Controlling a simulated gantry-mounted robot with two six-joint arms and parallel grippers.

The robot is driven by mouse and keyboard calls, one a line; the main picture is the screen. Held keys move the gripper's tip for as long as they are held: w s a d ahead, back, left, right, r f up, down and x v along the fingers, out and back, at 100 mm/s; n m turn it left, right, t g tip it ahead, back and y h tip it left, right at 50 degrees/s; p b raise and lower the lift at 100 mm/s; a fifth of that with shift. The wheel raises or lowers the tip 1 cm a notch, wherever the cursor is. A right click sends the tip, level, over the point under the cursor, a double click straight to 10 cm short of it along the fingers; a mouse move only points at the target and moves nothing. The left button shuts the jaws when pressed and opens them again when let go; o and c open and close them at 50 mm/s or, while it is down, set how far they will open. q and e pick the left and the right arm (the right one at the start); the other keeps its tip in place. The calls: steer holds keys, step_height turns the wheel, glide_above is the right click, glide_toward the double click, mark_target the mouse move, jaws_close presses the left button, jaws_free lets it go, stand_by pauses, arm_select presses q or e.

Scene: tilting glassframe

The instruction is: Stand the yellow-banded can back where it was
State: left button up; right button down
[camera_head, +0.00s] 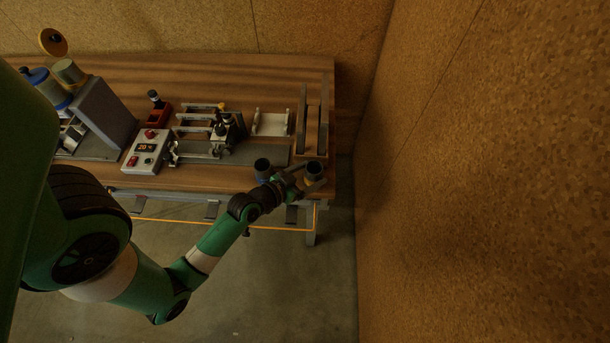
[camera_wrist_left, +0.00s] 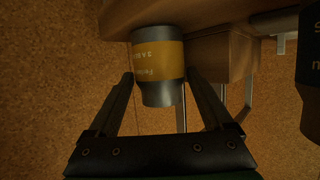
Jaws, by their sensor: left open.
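The yellow-banded can (camera_head: 314,168) stands upright at the front right corner of the wooden table. In the left wrist view the can (camera_wrist_left: 158,60), grey with a yellow band and upside-down lettering, is between my fingers, its base against the tabletop. My left gripper (camera_head: 305,182) reaches it from the front. In the left wrist view the gripper (camera_wrist_left: 160,80) is open, one finger on each side of the can; contact cannot be told. My right gripper is not in view.
A blue-banded can (camera_head: 263,169) stands close to the left of my gripper. A control box (camera_head: 146,151), a metal fixture (camera_head: 222,133) and an upright frame (camera_head: 322,125) occupy the table (camera_head: 215,182). A cork-like wall (camera_head: 480,170) rises to the right.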

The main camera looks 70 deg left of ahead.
arm_select(q)
steer(key=v, duration=1.2)
steer(key=shift+r, duration=0.15)
